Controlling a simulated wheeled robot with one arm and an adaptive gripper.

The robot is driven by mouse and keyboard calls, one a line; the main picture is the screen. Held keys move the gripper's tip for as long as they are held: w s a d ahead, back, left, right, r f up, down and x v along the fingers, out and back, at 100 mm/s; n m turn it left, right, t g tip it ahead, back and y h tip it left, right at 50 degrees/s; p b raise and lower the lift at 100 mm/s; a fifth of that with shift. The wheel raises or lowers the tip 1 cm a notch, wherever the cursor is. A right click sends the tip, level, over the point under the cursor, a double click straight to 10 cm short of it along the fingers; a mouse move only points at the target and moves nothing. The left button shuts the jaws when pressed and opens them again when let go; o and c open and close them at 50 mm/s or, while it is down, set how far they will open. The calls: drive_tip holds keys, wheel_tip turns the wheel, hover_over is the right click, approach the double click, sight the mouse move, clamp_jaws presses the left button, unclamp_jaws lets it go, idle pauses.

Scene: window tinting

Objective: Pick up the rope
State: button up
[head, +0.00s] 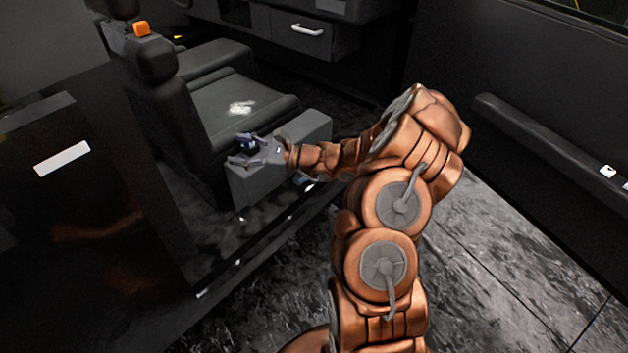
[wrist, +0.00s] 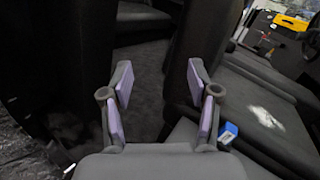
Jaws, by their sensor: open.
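A small, loose white bundle (head: 241,107), probably the rope, lies on the dark seat cushion (head: 262,90). It is too small to make out strands. In the wrist view it shows as a pale patch (wrist: 264,117) on the seat at the right. My gripper (head: 238,150) is in front of the seat's near edge, short of the bundle and apart from it. In the wrist view my gripper (wrist: 158,88) has its two lilac-padded fingers spread wide, with nothing between them. The bundle is outside the fingers, to their right.
A small blue object (wrist: 228,132) is close beside the right finger. The grey side panel (head: 290,150) of the seat is beneath my gripper. The dark open door (head: 540,140) stands at the right.

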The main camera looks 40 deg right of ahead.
drive_tip(key=d+f+m+t+h+b, duration=0.55)
drive_tip(key=d+f+m+h, duration=0.55)
drive_tip(key=d+f, duration=1.15)
drive_tip(key=shift+g, duration=0.35)
drive_tip(key=shift+w+a+f+b, duration=0.2)
drive_tip(key=shift+w+b, duration=0.4)
drive_tip(key=shift+w, duration=0.55)
drive_tip(key=shift+w+a+f+b, duration=0.15)
drive_tip(key=shift+w+a+b, duration=0.15)
drive_tip(key=shift+w+b, duration=0.6)
drive_tip(key=shift+w+a+f+b, duration=0.15)
drive_tip(key=shift+w+a+b, duration=0.15)
drive_tip(key=shift+w, duration=1.1)
clamp_jaws()
